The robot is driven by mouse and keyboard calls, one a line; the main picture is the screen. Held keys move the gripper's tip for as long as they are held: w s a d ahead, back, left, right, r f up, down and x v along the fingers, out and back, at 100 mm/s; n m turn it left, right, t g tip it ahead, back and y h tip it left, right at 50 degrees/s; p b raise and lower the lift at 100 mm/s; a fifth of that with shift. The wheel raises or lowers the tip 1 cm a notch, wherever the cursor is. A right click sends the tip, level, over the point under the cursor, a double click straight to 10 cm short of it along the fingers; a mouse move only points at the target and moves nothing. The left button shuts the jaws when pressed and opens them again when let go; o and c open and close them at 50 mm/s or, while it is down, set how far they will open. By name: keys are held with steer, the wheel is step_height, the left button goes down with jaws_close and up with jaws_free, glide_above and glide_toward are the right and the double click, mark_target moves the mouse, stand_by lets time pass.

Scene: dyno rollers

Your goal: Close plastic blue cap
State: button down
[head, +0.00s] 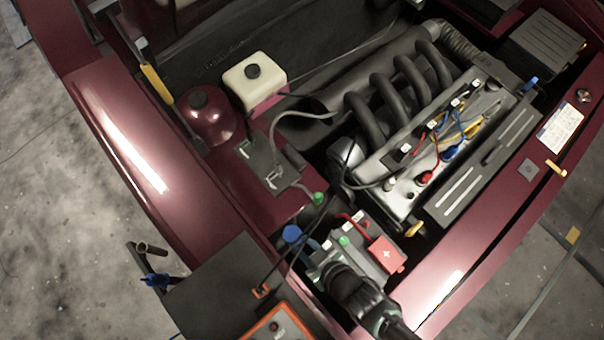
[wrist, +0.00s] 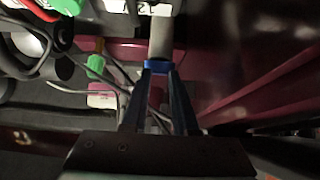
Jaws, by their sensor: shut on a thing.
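My gripper (wrist: 157,72) is shut on a small blue piece, which looks like the blue plastic cap (wrist: 157,64). The cap sits between the fingertips, at the end of a pale grey cylinder (wrist: 160,38) in the wrist view. In the head view a round blue cap (head: 292,234) shows at the left of the battery (head: 363,246), beside my dark wrist. My fingertips are hard to make out there. I cannot tell from these views whether the cap is seated or tilted.
A green cap (head: 319,198) stands just behind; another green cap (wrist: 95,65) is left of my fingers in the wrist view. A red terminal cover (head: 386,254) is on the battery's right. Cables cross nearby. The engine (head: 430,150) and maroon body edges surround the bay.

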steer(key=b, duration=0.1)
steer(key=f+t+y+b, duration=0.1)
steer(key=b, duration=0.1)
steer(key=shift+s+d+f, duration=0.15)
steer(key=shift+s+d, duration=0.1)
steer(key=shift+s, duration=0.05)
steer(key=c, duration=0.7)
jaws_free()
steer(key=shift+t, duration=0.3)
steer(key=shift+p+v, duration=2.85)
steer(key=shift+v, duration=3.7)
